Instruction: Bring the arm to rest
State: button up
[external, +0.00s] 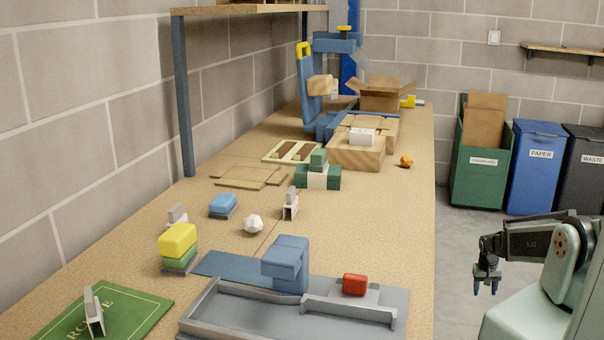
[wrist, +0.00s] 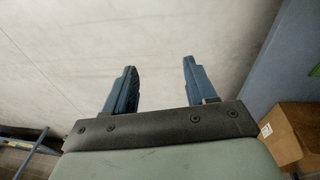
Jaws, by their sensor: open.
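My gripper (external: 487,282) hangs beside the right edge of the long workbench (external: 405,187), over the grey floor, with its fingers pointing down. It is apart from the bench and touches nothing that I can see. In the wrist view my gripper (wrist: 158,85) shows two blue fingers spread apart with nothing between them. My arm is folded close to its base at the lower right of the external view.
On the bench stand a grey tray with a red block (external: 355,284), a yellow block (external: 178,239), a cardboard box (external: 381,95) and wooden blocks. Green, blue (external: 537,167) and dark bins stand behind my arm. A cardboard box (wrist: 290,135) shows at the wrist view's right.

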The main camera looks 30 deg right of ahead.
jog(key=s+a+f+n+g+y, duration=0.1)
jog(key=s+a+f+n+g, duration=0.2)
jog(key=s+a, duration=0.7)
jog(key=s+a+f+n+g+y, duration=0.1)
jog(key=s+a+f+n+g, duration=0.2)
jog(key=s+a, duration=0.8)
jog(key=a+f+n, duration=0.1)
jog(key=a, duration=0.6)
jog(key=shift+s+a+n+g, duration=0.3)
jog(key=shift+n+g, duration=0.1)
